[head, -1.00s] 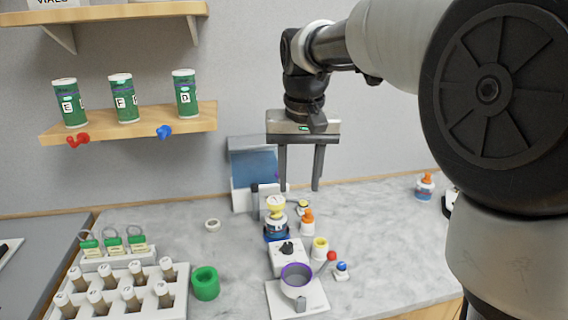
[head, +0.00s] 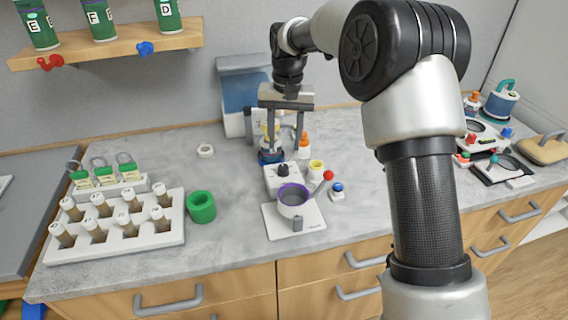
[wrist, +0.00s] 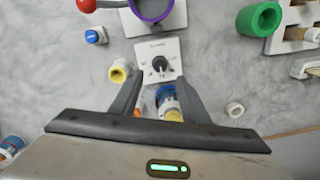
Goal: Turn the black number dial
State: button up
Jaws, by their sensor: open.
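The black number dial (head: 283,169) sits on a white plate (head: 273,182) in front of the blue-based bottle. In the wrist view the dial (wrist: 159,64) lies beyond my fingertips, roughly midway between them, with small markings around it too small to read. My gripper (head: 285,148) is open and empty, pointing down above and slightly behind the dial. In the wrist view my gripper's two fingers (wrist: 158,77) are spread, and neither touches the dial.
A purple-rimmed cup (head: 293,198) on a white base stands just in front of the dial, with a red-knobbed lever (head: 328,175) and a blue button (head: 338,188) to the right. A blue-and-yellow bottle (wrist: 167,100) and a yellow ring (wrist: 119,71) are close to my fingers. A green ring (head: 201,207) stands left.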

aim_at(283, 166)
notch_tip(283, 166, down, 8)
jog(key=shift+a+f, duration=0.1)
jog(key=shift+a, duration=0.05)
jog(key=shift+c, duration=0.3)
